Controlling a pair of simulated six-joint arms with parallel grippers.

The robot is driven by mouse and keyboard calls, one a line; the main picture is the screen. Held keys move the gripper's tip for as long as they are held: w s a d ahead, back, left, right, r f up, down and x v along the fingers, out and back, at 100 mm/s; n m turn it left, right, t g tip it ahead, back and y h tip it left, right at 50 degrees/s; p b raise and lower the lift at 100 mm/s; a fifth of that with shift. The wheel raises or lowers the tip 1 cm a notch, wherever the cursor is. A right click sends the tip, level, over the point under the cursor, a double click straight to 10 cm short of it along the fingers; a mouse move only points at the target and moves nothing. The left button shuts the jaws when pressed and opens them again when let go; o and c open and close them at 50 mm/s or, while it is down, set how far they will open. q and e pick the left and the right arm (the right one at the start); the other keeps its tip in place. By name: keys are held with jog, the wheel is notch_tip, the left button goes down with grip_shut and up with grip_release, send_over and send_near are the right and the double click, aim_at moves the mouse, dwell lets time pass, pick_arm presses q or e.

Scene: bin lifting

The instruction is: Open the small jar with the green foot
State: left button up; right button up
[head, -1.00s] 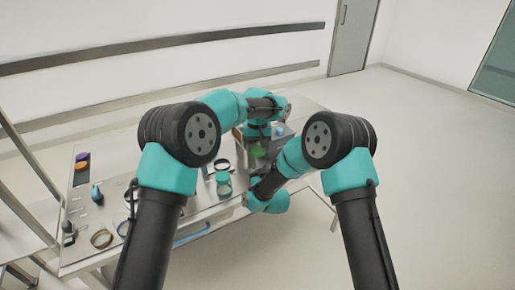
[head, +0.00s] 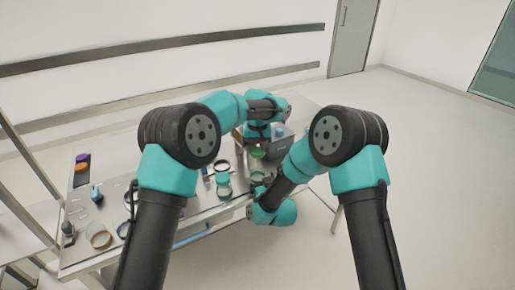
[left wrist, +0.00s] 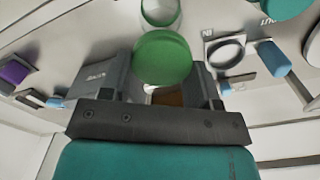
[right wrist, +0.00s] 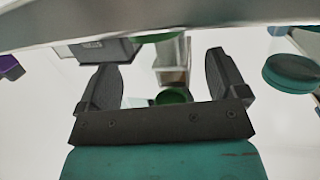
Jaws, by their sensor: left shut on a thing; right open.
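The small jar shows a round green end (head: 258,152) just below my left gripper (head: 258,140) in the head view. In the left wrist view its green end (left wrist: 162,58) and clear glass lie between the fingers, and my left gripper is shut on it. I cannot tell whether that end is foot or lid. My right gripper (head: 257,180) is lower and nearer in the head view, mostly hidden by its wrist. In the right wrist view my right gripper (right wrist: 168,85) is open and empty, with a green round part (right wrist: 172,97) beyond, between its fingers.
A teal-lidded jar (head: 223,179) stands on the table left of my right gripper; a teal disc (right wrist: 290,73) shows at right in the right wrist view. A black ring (left wrist: 225,52) and blue-handled tools lie nearby. A grey box (head: 283,143) stands behind. The table's front edge is close.

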jog(key=v, duration=0.6)
jog(key=shift+s+d, duration=0.15)
jog(key=shift+s, duration=0.25)
jog(key=s+d+f+m+g+h, duration=0.1)
jog(key=s+d+f+m+g, duration=0.1)
jog(key=s+d+f+g, duration=0.45)
jog(key=s+d+f+m+g+h, duration=0.1)
jog(key=s+d+f+m+g, duration=0.15)
jog(key=s+d+f, duration=0.75)
pick_arm(q)
jog(key=s+a+r, duration=0.4)
jog(key=s+a, duration=0.3)
jog(key=a, duration=0.3)
jog(key=s+a+r, duration=0.5)
jog(key=s+a, duration=0.3)
jog(key=a, duration=0.3)
jog(key=shift+s+r, duration=0.2)
jog(key=shift+r, duration=0.1)
pick_arm(e)
jog(key=s+d+f+m+g, duration=0.1)
jog(key=s+d+f+g, duration=0.1)
jog(key=s+f+g, duration=0.3)
jog(key=s, duration=0.3)
jog(key=shift+s+f+g+y, duration=0.25)
jog(key=shift+f+g+y, duration=0.05)
jog(key=shift+f+y, duration=0.1)
